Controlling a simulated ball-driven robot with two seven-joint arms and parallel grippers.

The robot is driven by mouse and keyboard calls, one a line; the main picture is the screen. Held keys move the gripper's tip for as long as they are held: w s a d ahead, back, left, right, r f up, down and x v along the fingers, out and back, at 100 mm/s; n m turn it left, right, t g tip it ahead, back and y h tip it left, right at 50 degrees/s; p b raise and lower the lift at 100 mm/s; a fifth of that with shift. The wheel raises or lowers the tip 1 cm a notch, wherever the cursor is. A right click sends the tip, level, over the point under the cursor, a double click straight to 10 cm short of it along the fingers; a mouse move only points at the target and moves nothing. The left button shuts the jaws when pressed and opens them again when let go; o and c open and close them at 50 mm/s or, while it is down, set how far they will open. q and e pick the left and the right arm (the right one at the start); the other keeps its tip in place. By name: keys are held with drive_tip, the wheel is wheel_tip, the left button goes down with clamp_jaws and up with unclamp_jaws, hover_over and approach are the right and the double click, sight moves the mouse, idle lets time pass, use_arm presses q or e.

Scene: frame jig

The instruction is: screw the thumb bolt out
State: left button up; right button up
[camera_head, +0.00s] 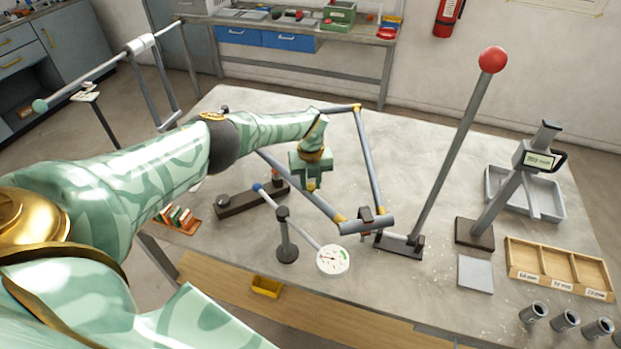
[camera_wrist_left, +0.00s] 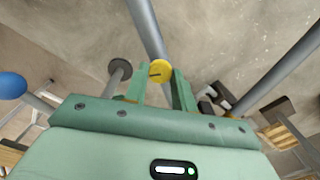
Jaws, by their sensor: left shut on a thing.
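My left gripper (camera_head: 311,182) hangs over the table with its fingers pointing down at a grey tube of the frame (camera_head: 370,160). In the left wrist view, its two green fingers stand on either side of a round yellow thumb bolt (camera_wrist_left: 160,71) with a dark mark across its head. The fingers are shut on the bolt, which sits at the grey tube behind it. In the head view the gripper mostly hides the bolt. The frame has yellow corner joints and a clamp block (camera_head: 367,222) at its near right corner. My right gripper is not in view.
A tall lever with a red ball (camera_head: 492,59) stands right of the frame. A round dial (camera_head: 333,260) and a dark post (camera_head: 286,240) stand in front. A grey stand (camera_head: 510,185), tray (camera_head: 548,195) and wooden box (camera_head: 560,268) are at right. The table's back is clear.

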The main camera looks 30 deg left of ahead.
sight(311, 186)
use_arm(q)
drive_tip(key=shift+n+p, duration=0.55)
drive_tip(key=shift+n, duration=1.35)
drive_tip(key=o, duration=1)
drive_tip(key=shift+f, duration=0.1)
wheel_tip(311, 186, up, 6)
drive_tip(key=p, duration=0.3)
drive_tip(key=shift+r+p, duration=0.45)
drive_tip(key=shift+r, duration=4.7)
